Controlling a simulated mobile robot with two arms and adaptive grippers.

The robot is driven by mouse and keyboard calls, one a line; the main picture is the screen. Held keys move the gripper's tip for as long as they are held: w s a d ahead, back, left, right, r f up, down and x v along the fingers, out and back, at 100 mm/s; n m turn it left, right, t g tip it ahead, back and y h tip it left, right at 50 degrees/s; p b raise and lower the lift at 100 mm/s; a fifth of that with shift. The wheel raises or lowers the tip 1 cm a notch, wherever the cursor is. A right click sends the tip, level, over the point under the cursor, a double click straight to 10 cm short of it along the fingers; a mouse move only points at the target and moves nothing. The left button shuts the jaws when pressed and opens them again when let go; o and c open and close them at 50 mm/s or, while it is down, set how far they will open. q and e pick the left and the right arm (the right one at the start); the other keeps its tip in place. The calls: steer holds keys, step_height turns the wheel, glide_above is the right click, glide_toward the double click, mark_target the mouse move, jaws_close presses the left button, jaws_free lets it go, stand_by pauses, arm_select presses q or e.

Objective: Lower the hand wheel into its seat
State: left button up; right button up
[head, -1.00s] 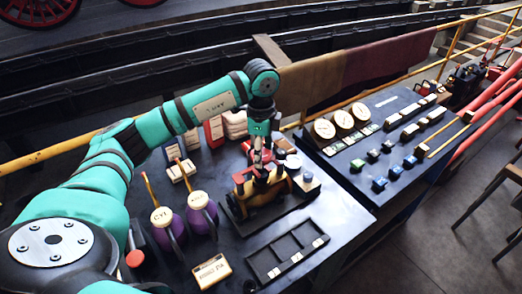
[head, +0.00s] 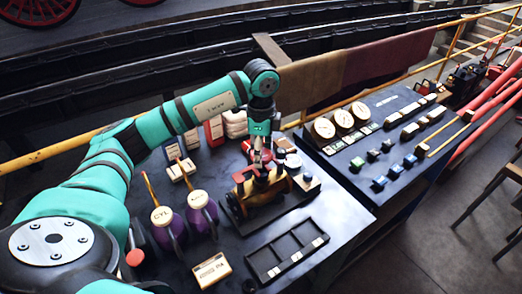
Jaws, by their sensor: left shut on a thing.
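My left gripper (head: 258,158) points straight down over the brass and red valve assembly (head: 264,190) on the dark bench. It is shut on the hand wheel, which is small here and mostly hidden by the fingers and the valve's top. I cannot tell whether the wheel touches its seat. The valve assembly stands upright on a dark base. My right gripper is not in view.
Two purple oil cans (head: 202,212) stand left of the valve. A black compartment tray (head: 287,251) lies in front, with a cream label block (head: 211,270) beside it. White gauges (head: 342,118) and small blocks cover the bench at right. Yellow rail runs behind.

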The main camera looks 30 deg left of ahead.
arm_select(q)
steer(key=shift+f, duration=0.15)
stand_by(0.5)
steer(key=shift+f+b, duration=0.45)
steer(key=shift+f, duration=0.1)
steer(key=shift+f, duration=0.2)
stand_by(0.3)
steer(key=o, duration=1.5)
steer(key=shift+o, duration=0.3)
steer(key=shift+o, duration=1.4)
